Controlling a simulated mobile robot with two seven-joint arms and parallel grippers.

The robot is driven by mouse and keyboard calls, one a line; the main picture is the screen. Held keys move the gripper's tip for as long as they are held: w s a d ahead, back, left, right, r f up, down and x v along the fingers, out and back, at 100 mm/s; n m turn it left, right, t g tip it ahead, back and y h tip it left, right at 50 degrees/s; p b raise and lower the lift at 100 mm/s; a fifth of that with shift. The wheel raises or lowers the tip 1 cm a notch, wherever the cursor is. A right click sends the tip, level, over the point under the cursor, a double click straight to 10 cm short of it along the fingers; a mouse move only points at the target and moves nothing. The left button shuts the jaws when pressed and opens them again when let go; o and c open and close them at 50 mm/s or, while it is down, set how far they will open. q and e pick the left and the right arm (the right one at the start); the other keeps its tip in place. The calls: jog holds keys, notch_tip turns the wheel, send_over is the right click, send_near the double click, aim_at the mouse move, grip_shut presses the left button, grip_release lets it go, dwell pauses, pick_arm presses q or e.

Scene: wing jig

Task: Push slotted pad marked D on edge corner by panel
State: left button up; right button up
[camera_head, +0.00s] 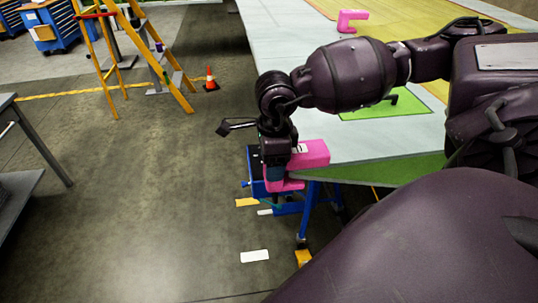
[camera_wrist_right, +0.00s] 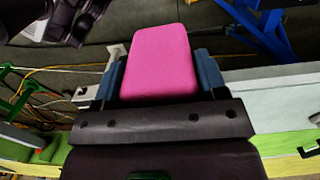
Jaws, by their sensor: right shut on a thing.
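A pink slotted pad (camera_head: 312,153) is at the near left corner of the big panel (camera_head: 375,150). Its upper part lies above the panel top and its lower part shows below the edge, so the corner seems to be in the slot. How deep it sits is hidden. My right gripper (camera_head: 277,165) is shut on this pad from the left. In the right wrist view the pink pad (camera_wrist_right: 160,62) sits between the two blue-grey fingers (camera_wrist_right: 160,85). No letter D is readable. My left gripper is not in view.
Another pink pad (camera_head: 352,20) sits at the panel's far edge. A blue stand (camera_head: 312,205) is under the corner. An orange ladder (camera_head: 160,60), a traffic cone (camera_head: 210,80) and a grey table (camera_head: 35,140) stand to the left. The floor between is clear.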

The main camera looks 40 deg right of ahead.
jog(key=shift+s+d, duration=0.35)
jog(key=shift+d, duration=0.25)
jog(key=o, duration=1)
jog(key=shift+s+d, duration=0.1)
notch_tip(320, 180, up, 11)
jog(key=shift+d+f, duration=0.1)
dwell(0.5)
